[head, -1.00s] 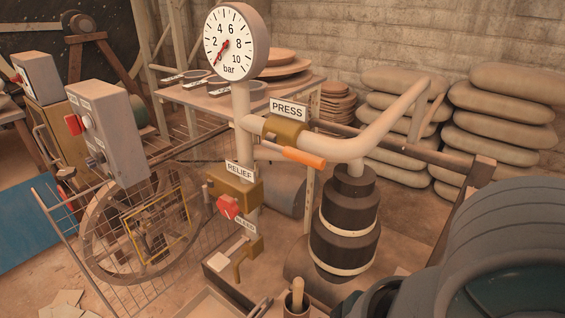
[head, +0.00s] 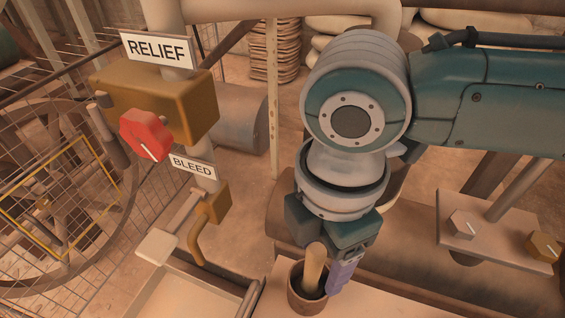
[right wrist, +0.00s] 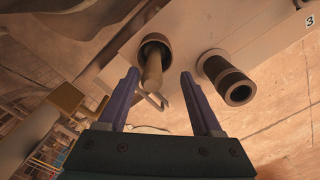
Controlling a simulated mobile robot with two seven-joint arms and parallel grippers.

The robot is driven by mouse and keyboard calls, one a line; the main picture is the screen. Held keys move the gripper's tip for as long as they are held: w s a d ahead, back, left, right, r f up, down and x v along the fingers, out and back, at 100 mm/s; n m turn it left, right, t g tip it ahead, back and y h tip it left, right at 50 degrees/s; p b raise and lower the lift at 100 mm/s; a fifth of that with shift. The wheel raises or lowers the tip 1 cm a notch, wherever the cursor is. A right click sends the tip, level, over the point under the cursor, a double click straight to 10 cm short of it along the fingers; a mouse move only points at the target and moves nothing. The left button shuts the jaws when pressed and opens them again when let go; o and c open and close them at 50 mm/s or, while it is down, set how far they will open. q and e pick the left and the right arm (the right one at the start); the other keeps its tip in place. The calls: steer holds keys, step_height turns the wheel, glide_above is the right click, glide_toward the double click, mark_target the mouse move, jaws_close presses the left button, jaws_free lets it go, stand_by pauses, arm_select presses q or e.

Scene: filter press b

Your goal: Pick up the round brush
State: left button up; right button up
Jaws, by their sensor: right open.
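The round brush shows as a pale wooden handle (head: 315,264) standing up out of a brown cup (head: 303,298); its lower end is hidden inside the cup. In the right wrist view the handle (right wrist: 152,72) points toward my right gripper (right wrist: 159,75), whose two purple fingers are apart, with the handle showing between their tips. I cannot tell how far off it is in depth. In the head view my right gripper (head: 341,273) hangs close to the cup at its right side, and only one finger shows clearly. My left gripper is not in view.
A hollow dark-ended cylinder (right wrist: 228,80) is beside the cup in the right wrist view. A tray (head: 185,292) lies left of the cup. The bleed pipe (head: 210,205), red relief knob (head: 145,134) and a panel with knobs (head: 490,232) stand around.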

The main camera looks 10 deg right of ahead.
mark_target(312, 275)
steer(key=f, duration=0.1)
steer(key=f+b, duration=0.1)
steer(key=f, duration=0.1)
steer(key=f+b, duration=0.1)
steer(key=f, duration=0.1)
steer(key=shift+w+a, duration=0.1)
steer(key=shift+w, duration=0.25)
steer(key=shift+r, duration=0.1)
steer(key=shift+c, duration=0.2)
steer(key=shift+c, duration=0.7)
jaws_close()
